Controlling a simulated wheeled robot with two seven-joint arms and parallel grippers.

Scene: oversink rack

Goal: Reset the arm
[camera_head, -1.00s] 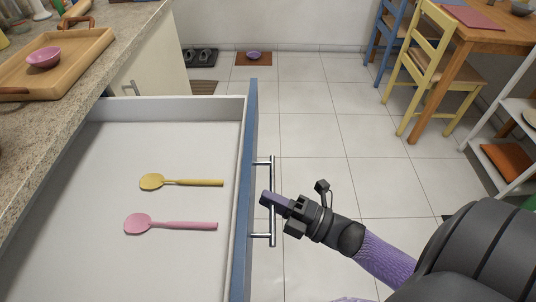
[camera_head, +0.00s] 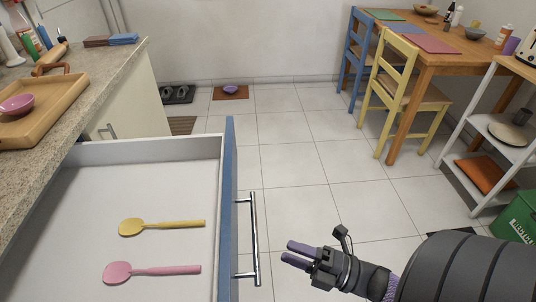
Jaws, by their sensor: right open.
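My right gripper (camera_head: 299,253) is at the lower middle of the head view. Its two purple fingers are parted and hold nothing. It is to the right of the metal drawer handle (camera_head: 254,238), with a gap between them. The drawer (camera_head: 180,152) is open, with a white inside and a blue front. A yellow spoon (camera_head: 165,226) and a pink spoon (camera_head: 150,271) lie in it. My left gripper does not show.
A granite counter (camera_head: 95,90) at the left bears a wooden tray (camera_head: 62,99) with a pink bowl (camera_head: 16,104). Yellow (camera_head: 400,90) and blue (camera_head: 357,60) chairs and a white shelf (camera_head: 487,120) stand at the right. The tiled floor (camera_head: 300,160) between is clear.

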